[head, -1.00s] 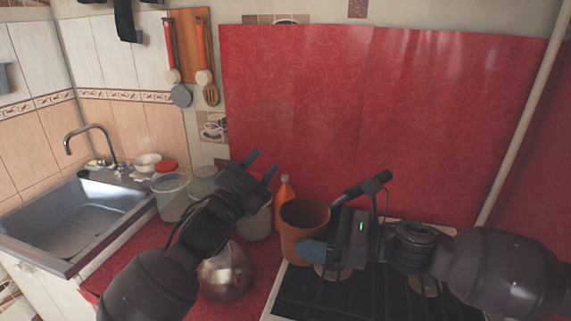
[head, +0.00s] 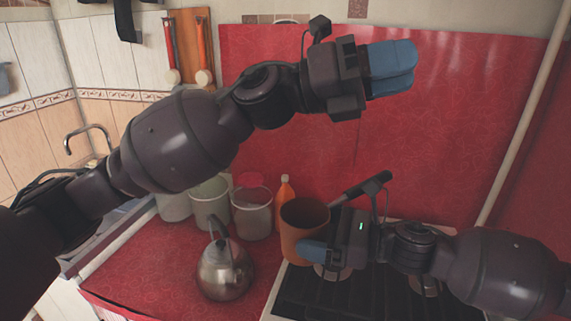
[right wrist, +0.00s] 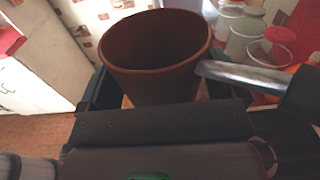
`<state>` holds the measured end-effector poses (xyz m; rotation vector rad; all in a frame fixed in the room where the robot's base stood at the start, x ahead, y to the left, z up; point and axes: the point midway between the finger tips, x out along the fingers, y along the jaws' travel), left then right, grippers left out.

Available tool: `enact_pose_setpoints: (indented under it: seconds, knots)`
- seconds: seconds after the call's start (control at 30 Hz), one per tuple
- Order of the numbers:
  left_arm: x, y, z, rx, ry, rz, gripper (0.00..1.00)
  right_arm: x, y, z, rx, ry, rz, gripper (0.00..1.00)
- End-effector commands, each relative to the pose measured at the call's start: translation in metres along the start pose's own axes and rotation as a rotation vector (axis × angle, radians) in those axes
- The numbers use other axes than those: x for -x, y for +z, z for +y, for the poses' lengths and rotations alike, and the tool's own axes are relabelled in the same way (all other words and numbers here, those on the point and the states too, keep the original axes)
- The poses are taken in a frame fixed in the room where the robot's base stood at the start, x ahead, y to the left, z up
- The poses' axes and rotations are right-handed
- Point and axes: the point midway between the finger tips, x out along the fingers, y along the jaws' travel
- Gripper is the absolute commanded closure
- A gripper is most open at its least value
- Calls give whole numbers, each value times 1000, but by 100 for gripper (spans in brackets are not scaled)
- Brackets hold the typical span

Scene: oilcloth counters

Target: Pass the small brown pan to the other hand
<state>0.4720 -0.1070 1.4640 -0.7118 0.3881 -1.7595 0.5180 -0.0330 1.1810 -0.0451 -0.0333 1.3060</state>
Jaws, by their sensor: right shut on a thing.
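The small brown pan (head: 304,217) is in my right gripper (head: 318,248), which is shut on its wall. The pan is upright above the left edge of the stove, and its dark handle (head: 362,188) points up and to the right. In the right wrist view the pan (right wrist: 155,55) shows its open, empty inside, with the metal part of its handle (right wrist: 240,76) going right. My left gripper (head: 393,70) is high in front of the red wall, above and right of the pan and apart from it. Its blue fingers overlap in this view, so their opening is unclear.
A metal kettle (head: 224,270) stands on the red counter (head: 150,262) left of the pan. Several clear buckets (head: 252,214) and an orange bottle (head: 285,190) stand behind it. The dark stove (head: 345,298) lies below my right gripper. My left arm partly hides the sink.

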Motion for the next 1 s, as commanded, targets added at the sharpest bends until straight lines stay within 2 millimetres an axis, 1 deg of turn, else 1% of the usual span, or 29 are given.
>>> enact_pose_setpoints:
  seconds: [0.03,0.1,0.2,0.27,0.37,0.47,0.57,0.6,0.67,0.8,0.9,1.0]
  knots:
    - [-7,-4,-6,-78,8,74,64,0,2,0,2,1,-2,55]
    - [-14,-14,-10,-188,17,184,64,0,2,0,2,1,-2,55]
    - [-18,-28,-11,-353,34,354,64,0,2,0,2,1,-2,55]
    - [-18,-36,-9,-454,45,468,64,0,2,0,2,1,-2,55]
    - [-10,-49,-2,-614,63,660,64,0,2,0,2,1,-2,55]
    - [4,-59,10,-748,78,850,64,0,2,0,2,1,-2,55]
    - [25,-66,26,-853,87,1036,64,0,2,0,2,1,-2,55]
    - [35,-68,32,-888,89,1109,64,0,2,0,2,1,-2,55]
    - [51,-73,42,-926,86,1218,64,0,2,0,2,1,-2,55]
    - [92,-82,64,-984,55,1464,64,0,2,0,2,1,-2,55]
    - [117,-85,74,-1012,12,1629,64,0,2,0,2,1,-2,55]
    - [137,-82,77,-1032,-39,1767,64,0,2,0,2,1,-2,55]
